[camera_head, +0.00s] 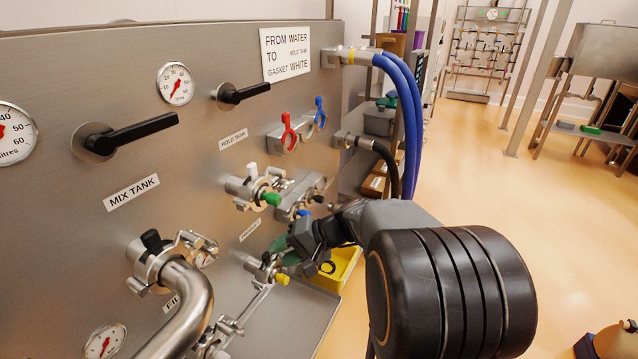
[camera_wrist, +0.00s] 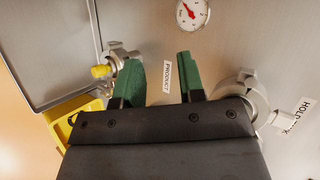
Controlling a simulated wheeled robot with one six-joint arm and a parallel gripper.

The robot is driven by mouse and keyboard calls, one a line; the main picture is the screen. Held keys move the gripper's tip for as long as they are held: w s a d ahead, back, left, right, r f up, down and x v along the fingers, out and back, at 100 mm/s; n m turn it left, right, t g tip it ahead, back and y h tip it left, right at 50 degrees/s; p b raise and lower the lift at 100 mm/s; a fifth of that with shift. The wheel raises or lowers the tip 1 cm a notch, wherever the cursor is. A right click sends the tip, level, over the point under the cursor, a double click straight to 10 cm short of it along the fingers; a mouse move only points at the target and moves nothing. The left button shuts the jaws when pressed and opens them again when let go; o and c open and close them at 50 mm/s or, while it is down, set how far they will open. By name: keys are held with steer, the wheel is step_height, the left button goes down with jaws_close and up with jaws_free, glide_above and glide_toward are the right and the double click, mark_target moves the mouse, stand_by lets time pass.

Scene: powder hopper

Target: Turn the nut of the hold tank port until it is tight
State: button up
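The hold tank port (camera_head: 246,187) is a metal clamp fitting on the steel panel, under the "HOLD TANK" label (camera_head: 233,139). A green-tipped part, seemingly its nut (camera_head: 272,198), sticks out at its right side. In the wrist view, the port (camera_wrist: 256,92) is at the right, partly hidden by my gripper body, and its nut is not visible. My gripper (camera_head: 283,243) is below the port, near the product port. Its two green fingers (camera_wrist: 158,68) are apart with nothing between them; the "PRODUCT" label (camera_wrist: 167,77) shows behind the gap.
The product port (camera_head: 262,267) with a yellow-tipped part (camera_head: 282,279) is close to my fingers. A curved steel pipe (camera_head: 190,300) is at lower left. A yellow bin (camera_head: 346,268) stands behind my wrist. Blue hoses (camera_head: 405,105) hang at the right; open floor lies beyond.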

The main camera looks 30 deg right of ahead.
steer(key=w+d+r+m+t+y+p, duration=0.1)
steer(key=w+d+r+m+t, duration=0.25)
steer(key=w+d+t, duration=0.2)
steer(key=m+t+h+p, duration=0.1)
steer(key=m+t, duration=0.1)
steer(key=t, duration=0.2)
glide_toward(291, 185)
steer(key=x, duration=0.2)
steer(key=shift+n, duration=0.25)
steer(key=shift+b+x, duration=0.45)
steer(key=shift+x, duration=3.8)
